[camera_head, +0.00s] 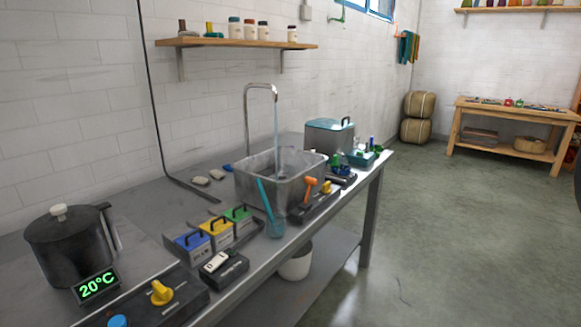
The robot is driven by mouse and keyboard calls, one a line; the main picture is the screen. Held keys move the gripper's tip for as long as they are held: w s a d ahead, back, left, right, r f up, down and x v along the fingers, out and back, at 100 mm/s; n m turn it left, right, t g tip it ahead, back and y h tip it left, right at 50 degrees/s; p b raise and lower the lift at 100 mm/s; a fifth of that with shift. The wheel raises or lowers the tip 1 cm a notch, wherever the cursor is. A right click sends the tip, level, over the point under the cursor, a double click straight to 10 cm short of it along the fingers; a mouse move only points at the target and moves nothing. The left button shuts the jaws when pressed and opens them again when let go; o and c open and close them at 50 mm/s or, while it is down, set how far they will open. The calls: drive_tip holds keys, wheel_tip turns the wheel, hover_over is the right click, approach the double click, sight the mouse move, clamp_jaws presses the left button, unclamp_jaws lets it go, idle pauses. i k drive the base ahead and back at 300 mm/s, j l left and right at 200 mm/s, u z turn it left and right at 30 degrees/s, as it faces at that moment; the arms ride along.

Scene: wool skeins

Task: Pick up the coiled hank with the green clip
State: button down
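I cannot make out a coiled hank with a green clip for certain. On the far wooden table (490,108) lie several small coloured items, among them a green one (508,102) and a red one (519,103), too small to identify. Teal and orange hanging material (408,48) is on the wall near the far corner; no clip can be made out on it. My gripper is not in view.
A long grey workbench (150,187) runs along the left wall, with a black pot (70,246), coloured boxes, a metal basin (250,190) under a running tap and a lidded container (329,137). The concrete floor (440,230) between bench and far table is clear.

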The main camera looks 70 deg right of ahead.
sight(339, 169)
drive_tip(key=z, duration=1.75)
drive_tip(key=i+l, duration=0.15)
drive_tip(key=i, duration=0.35)
drive_tip(key=i+l+u, duration=0.1)
drive_tip(key=i, duration=0.45)
